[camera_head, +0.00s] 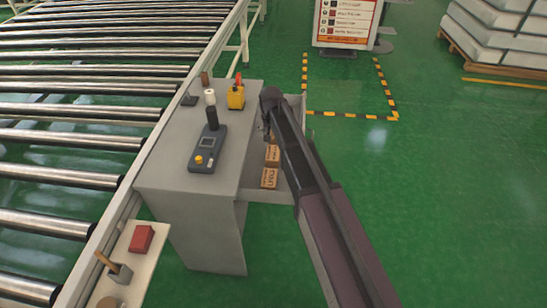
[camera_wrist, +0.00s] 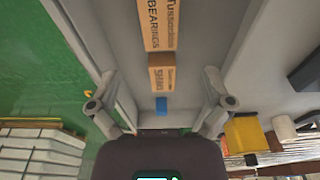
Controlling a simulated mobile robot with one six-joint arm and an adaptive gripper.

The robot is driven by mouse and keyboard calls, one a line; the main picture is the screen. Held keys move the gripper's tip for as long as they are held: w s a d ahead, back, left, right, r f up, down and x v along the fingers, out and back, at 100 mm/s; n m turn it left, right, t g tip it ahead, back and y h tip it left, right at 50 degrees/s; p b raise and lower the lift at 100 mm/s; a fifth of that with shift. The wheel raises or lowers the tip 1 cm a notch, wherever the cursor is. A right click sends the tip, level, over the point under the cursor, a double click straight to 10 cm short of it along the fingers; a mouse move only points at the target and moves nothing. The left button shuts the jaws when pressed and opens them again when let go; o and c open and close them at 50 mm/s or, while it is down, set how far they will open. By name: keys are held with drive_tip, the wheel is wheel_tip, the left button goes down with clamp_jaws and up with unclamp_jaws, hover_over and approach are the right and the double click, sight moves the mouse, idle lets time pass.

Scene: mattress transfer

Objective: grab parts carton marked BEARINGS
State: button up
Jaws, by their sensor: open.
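The brown carton marked BEARINGS (camera_wrist: 155,25) lies in a grey open drawer, at the top of the wrist view, partly cut off by the frame edge. A smaller brown carton (camera_wrist: 161,75) sits close by it, nearer my gripper. My gripper (camera_wrist: 157,108) is open and empty, its fingers apart on either side of the view, with the drawer contents between and beyond them. In the head view my gripper (camera_head: 270,112) is at the far part of the drawer, and brown cartons (camera_head: 269,178) show beside my arm. Their print is too small to read there, and my arm hides part of the drawer.
A small blue item (camera_wrist: 161,105) lies in the drawer. The grey cabinet top (camera_head: 170,165) holds a dark handheld device (camera_head: 207,150) and a yellow holder (camera_head: 236,97). A roller conveyor (camera_head: 80,90) runs along the left. Green floor is open at right.

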sight(273, 152)
drive_tip(key=shift+w+f+b, duration=0.2)
drive_tip(key=shift+f+b, duration=1.15)
drive_tip(key=shift+f, duration=0.05)
drive_tip(key=shift+w+f+b, duration=0.25)
drive_tip(key=shift+f+b, duration=1.1)
drive_tip(key=shift+w+f+b, duration=0.2)
drive_tip(key=shift+f+b, duration=1.15)
drive_tip(key=shift+f, duration=0.05)
drive_tip(key=shift+f, duration=0.1)
drive_tip(key=shift+w+d+f+b, duration=0.1)
drive_tip(key=shift+w+f+b, duration=0.1)
drive_tip(key=shift+f+b, duration=0.65)
drive_tip(key=shift+w+a+f+b, duration=0.1)
drive_tip(key=shift+w+f+b, duration=0.05)
drive_tip(key=shift+f+b, duration=0.7)
drive_tip(key=shift+w+d+f+b, duration=0.1)
drive_tip(key=shift+w+f+b, duration=0.1)
drive_tip(key=shift+f+b, duration=0.6)
drive_tip(key=shift+f+b, duration=0.2)
drive_tip(key=shift+b, duration=0.1)
drive_tip(key=c, duration=1.2)
